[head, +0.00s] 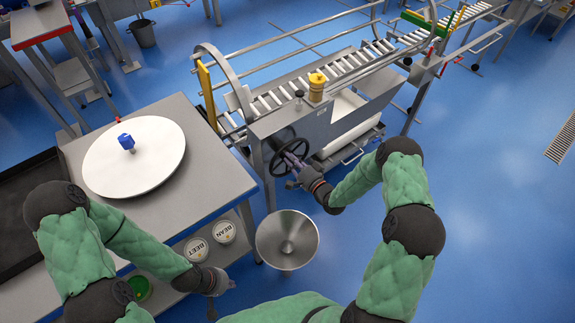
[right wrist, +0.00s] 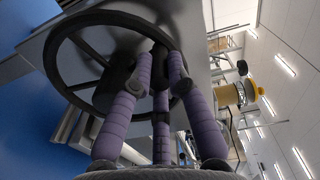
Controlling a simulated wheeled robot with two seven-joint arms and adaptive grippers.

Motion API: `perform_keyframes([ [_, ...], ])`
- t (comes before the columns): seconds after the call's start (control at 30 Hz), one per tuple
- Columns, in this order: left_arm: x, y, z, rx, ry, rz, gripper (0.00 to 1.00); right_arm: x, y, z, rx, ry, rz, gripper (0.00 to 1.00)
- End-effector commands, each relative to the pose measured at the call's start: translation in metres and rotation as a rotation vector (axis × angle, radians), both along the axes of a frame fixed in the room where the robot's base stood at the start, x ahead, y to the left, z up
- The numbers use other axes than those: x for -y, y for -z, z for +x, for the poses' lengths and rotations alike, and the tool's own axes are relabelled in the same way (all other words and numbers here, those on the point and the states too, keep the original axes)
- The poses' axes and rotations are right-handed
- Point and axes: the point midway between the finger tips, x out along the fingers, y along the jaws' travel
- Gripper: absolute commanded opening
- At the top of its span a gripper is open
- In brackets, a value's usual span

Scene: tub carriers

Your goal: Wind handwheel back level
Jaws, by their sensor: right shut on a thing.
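The black spoked handwheel (head: 271,158) is mounted on the end of the grey roller conveyor's housing. In the right wrist view the handwheel (right wrist: 51,62) fills the upper left, with its rim, spokes and dark hub. My right gripper (head: 294,161) is at the handwheel. Its purple padded fingers (right wrist: 160,68) are closed at the wheel's right side, near hub and rim. The part between the fingers is mostly hidden. My left gripper (head: 228,286) is low beside the table's front edge, away from the wheel; its fingers are too small to read.
A steel table (head: 220,180) at left bears a white round disc (head: 105,172) with a blue knob (head: 126,142). Labelled tubs (head: 196,249) sit on its lower shelf. A steel funnel-like bowl (head: 272,240) stands below the handwheel. The roller conveyor (head: 310,85) runs back right.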

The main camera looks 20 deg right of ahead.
Motion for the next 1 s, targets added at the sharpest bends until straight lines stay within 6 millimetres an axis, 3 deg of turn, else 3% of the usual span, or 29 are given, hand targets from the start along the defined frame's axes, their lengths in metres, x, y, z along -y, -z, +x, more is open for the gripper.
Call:
perform_keyframes([
  [0.4,0.0,0.008,0.0,0.0,0.0,0.0,0.0,0.029,-0.009,0.011,-0.095,0.006,0.287,0.0],
  [1.0,0.0,0.011,0.0,0.0,0.0,0.0,0.0,0.039,-0.01,0.015,-0.094,0.009,0.279,0.0],
])
